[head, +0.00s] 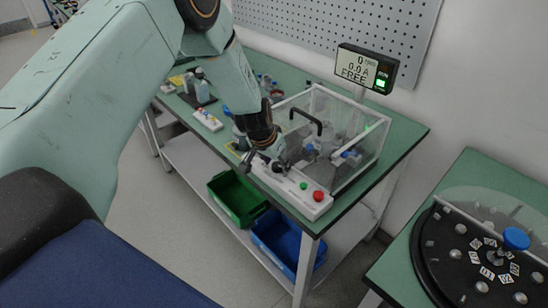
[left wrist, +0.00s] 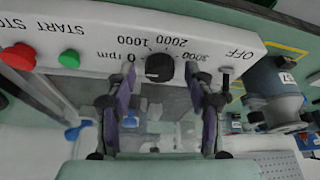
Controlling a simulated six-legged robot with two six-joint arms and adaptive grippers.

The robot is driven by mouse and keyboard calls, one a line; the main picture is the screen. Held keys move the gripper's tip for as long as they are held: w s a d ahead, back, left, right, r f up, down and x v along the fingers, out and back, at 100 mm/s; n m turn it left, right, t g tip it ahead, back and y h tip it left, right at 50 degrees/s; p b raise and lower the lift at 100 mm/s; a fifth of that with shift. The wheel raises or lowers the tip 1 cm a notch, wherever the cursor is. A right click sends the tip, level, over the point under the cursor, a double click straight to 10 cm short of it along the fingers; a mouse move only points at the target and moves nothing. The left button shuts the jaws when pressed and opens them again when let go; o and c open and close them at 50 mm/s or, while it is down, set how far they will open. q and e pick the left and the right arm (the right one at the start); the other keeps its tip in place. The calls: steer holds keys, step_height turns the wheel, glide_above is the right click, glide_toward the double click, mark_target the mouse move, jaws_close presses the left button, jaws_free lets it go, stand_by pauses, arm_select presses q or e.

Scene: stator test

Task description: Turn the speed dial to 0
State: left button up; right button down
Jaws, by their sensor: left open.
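The black speed dial (left wrist: 160,67) sits on the white control panel (left wrist: 210,25), with printed marks 0 rpm, 1000, 2000 and 3000 around it. Its pointer direction is too small to tell. In the left wrist view my left gripper (left wrist: 159,92) is open, one finger on each side of the dial, with visible gaps and no clear contact. In the head view the left gripper (head: 264,164) is over the panel's left part and hides most of the dial area. The display (head: 367,68) reads 0, 0.0 A, FREE. My right gripper is not in view.
A toggle switch (left wrist: 226,76) by the OFF label stands close to one finger. A green button (left wrist: 69,58) and red button (left wrist: 18,56) are at the panel's other end. A clear guard box (head: 350,165) with a black handle (head: 305,118) stands behind the panel.

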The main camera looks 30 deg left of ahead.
arm_select(q)
steer(key=v, duration=1.2)
steer(key=shift+a, duration=0.1)
stand_by(0.5)
steer(key=s+d+f+n+t+h+b, duration=0.1)
steer(key=s+d+f+b, duration=0.1)
steer(key=s+d+f, duration=0.3)
steer(key=s+d+f+n+b, duration=0.1)
steer(key=s+d+f+b, duration=0.2)
steer(key=f, duration=0.5)
steer(key=s+f+g+b, duration=0.1)
steer(key=s+f+b, duration=0.1)
steer(key=s+f, duration=0.4)
steer(key=s+f+g+y+b, duration=0.1)
steer(key=s+f, duration=0.5)
steer(key=s, duration=0.6)
steer(key=s+f+g+b, duration=0.2)
steer(key=s+f, duration=0.4)
steer(key=s, duration=0.3)
steer(key=shift+s+d+g+b, duration=0.25)
steer(key=shift+s+g+b, duration=0.15)
steer(key=shift+g, duration=0.3)
